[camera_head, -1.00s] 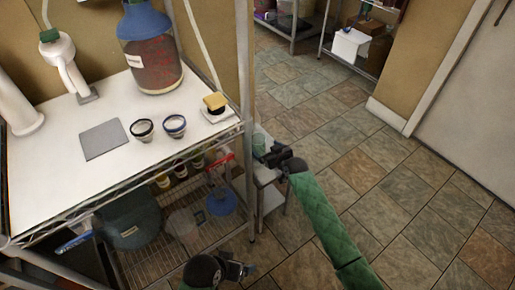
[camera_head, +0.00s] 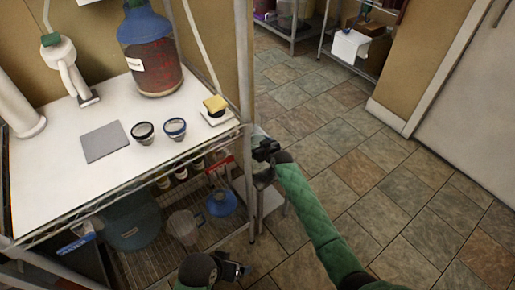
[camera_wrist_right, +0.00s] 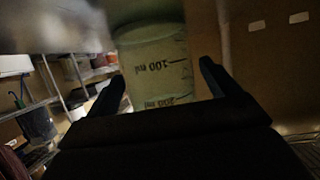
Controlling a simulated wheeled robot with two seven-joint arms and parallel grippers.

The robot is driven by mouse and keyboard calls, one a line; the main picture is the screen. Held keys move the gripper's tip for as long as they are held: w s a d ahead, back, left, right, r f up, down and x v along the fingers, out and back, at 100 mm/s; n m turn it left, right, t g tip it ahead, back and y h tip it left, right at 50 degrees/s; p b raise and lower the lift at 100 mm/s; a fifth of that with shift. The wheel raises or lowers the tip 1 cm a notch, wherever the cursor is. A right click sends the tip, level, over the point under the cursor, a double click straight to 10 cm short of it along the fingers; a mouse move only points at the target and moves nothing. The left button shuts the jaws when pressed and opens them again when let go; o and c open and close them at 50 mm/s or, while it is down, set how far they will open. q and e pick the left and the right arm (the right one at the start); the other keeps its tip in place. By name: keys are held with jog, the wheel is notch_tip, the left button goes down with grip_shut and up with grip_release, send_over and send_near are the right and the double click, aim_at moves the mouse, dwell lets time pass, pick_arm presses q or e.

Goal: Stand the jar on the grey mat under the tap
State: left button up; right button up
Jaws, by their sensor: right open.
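The jar (camera_wrist_right: 152,62) is a clear cylinder with black ml marks. In the right wrist view it shows between the spread fingers of my open right gripper (camera_wrist_right: 165,88); contact cannot be seen. In the head view my right gripper (camera_head: 264,150) is beside the steel shelf's right post and mostly hides the jar. The grey mat (camera_head: 104,142) lies bare and flat on the white shelf top. A white fixture with a green top (camera_head: 65,62), perhaps the tap, stands behind it. My left gripper (camera_head: 235,268) is low at the bottom, its jaws unclear.
Two small dark-rimmed cups (camera_head: 143,132) stand right of the mat. A large blue-topped bottle (camera_head: 152,62) stands behind them. A yellow sponge (camera_head: 215,104) sits near the right edge. The lower rack holds a clear jug (camera_head: 184,226) and a blue funnel (camera_head: 222,202). The tiled floor at right is clear.

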jog(key=c, duration=1.2)
jog(key=shift+r, duration=0.1)
